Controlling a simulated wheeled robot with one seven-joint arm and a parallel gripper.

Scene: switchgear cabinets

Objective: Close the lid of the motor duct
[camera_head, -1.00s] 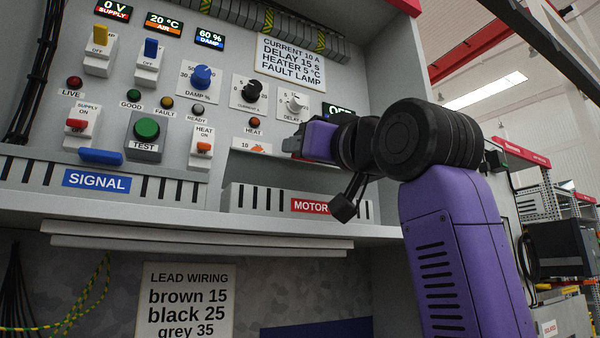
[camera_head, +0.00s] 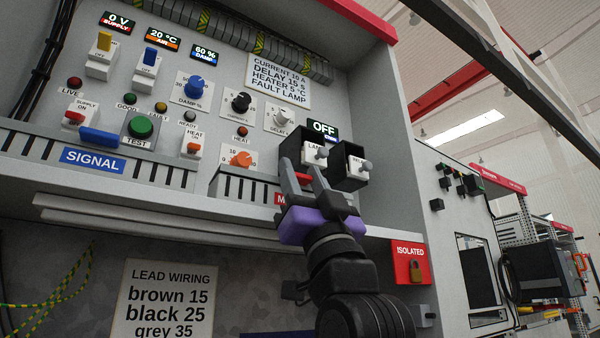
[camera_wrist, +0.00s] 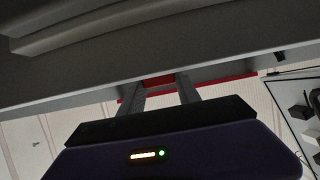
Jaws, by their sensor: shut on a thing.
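The grey slotted motor duct (camera_head: 243,187) sits on the ledge of the panel, with its red label partly hidden behind my gripper. My gripper (camera_head: 301,175) is at the duct's right part, its fingers pointing up and inward. It is shut on a small red handle (camera_head: 303,178) between the fingers. The red piece also shows between the fingers in the wrist view (camera_wrist: 158,81). The lid itself is mostly hidden by the gripper, and I cannot tell its exact angle.
The signal duct (camera_head: 60,147) with a blue handle (camera_head: 100,137) is at the left. A red isolated plate with a padlock (camera_head: 411,263) is at the right.

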